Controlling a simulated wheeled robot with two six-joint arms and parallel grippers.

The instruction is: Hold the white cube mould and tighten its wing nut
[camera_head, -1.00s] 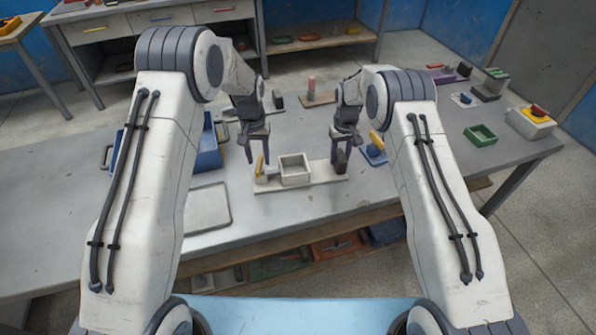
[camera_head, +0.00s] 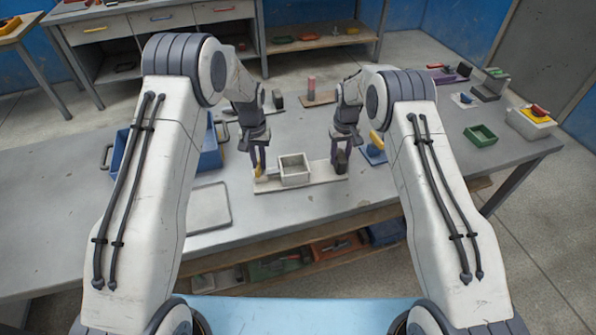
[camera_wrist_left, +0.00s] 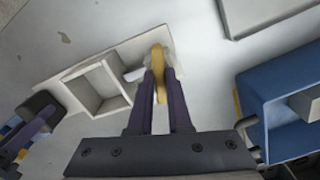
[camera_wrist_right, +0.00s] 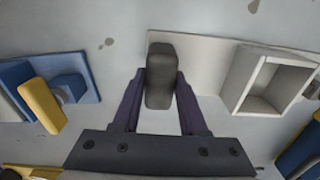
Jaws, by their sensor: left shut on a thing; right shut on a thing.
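The white cube mould (camera_head: 294,178) is an open-topped box on a pale base plate (camera_head: 320,179) on the table. Its yellow wing nut (camera_wrist_left: 158,62) is at the left end, by a light rod. My left gripper (camera_head: 260,168) is shut on the wing nut, with a finger on each side of it in the left wrist view (camera_wrist_left: 160,78). A dark grey upright block (camera_wrist_right: 160,75) stands at the plate's right end. My right gripper (camera_head: 342,162) is shut on this block. The fingers mostly hide the nut in the head view.
A blue bin (camera_head: 208,155) and a flat grey panel (camera_head: 208,207) lie to the left. A blue fixture with a yellow part (camera_head: 376,145) stands close right of my right gripper. The table in front of the mould is clear.

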